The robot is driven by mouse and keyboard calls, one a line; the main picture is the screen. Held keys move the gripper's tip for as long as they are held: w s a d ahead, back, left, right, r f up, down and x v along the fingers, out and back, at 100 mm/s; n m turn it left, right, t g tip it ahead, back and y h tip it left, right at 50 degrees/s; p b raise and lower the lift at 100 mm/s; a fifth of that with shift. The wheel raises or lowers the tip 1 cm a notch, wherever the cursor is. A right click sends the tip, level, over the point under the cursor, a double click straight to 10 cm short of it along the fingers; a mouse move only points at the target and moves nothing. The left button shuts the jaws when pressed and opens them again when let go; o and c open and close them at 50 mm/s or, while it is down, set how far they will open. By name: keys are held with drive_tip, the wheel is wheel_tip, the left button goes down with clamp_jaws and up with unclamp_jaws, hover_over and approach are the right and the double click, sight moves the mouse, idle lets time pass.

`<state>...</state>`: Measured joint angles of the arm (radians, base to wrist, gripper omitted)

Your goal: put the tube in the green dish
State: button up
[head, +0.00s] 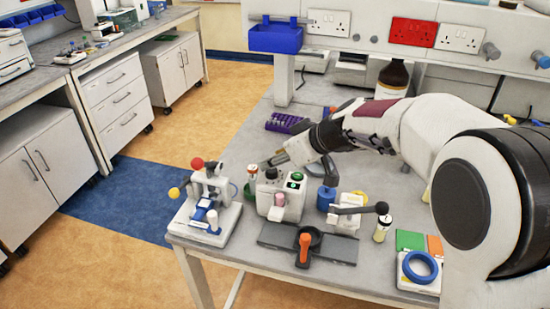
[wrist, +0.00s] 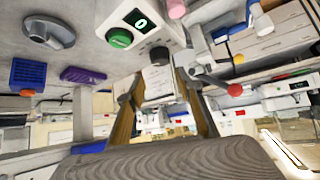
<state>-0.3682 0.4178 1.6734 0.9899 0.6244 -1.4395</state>
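My gripper (head: 272,160) is above and behind the white machine, reaching in from the right. In the wrist view its two fingers (wrist: 156,80) stand apart with nothing held between them. I cannot tell for sure which item is the task's tube. A small vial with a pale cap and yellowish contents (head: 382,229) stands upright near the table's front, right of the machine. A red-topped, tube-like item (head: 252,174) stands left of the machine, close to my gripper. A flat green square (head: 409,241) lies at the front right; whether it is the green dish is unclear.
A microscope-like device (head: 208,205) stands left. An orange-handled tool (head: 304,248), a blue ring (head: 420,267) and an orange square (head: 435,246) are near the front. A purple rack (head: 283,123) lies behind.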

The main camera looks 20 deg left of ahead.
idle(0.6)
drive_tip(key=s+d+r+m+h, duration=0.2)
drive_tip(key=s+d+r+m, duration=0.1)
drive_tip(key=s+d, duration=0.5)
drive_tip(key=s+d+r+m+h, duration=0.15)
drive_tip(key=s+d+r, duration=0.35)
drive_tip(key=d, duration=0.5)
drive_tip(key=s+d+f+m+h, duration=0.2)
drive_tip(key=s+d+m, duration=0.2)
drive_tip(key=s+d, duration=0.4)
drive_tip(key=s+d+f+m+t+h, duration=0.1)
drive_tip(key=s+d+f+m+h, duration=0.2)
drive_tip(key=s+d, duration=0.6)
drive_tip(key=s+m, duration=0.1)
drive_tip(key=s, duration=0.2)
drive_tip(key=shift+s+d, duration=0.3)
drive_tip(key=shift+s, duration=0.05)
drive_tip(key=shift+f, duration=0.1)
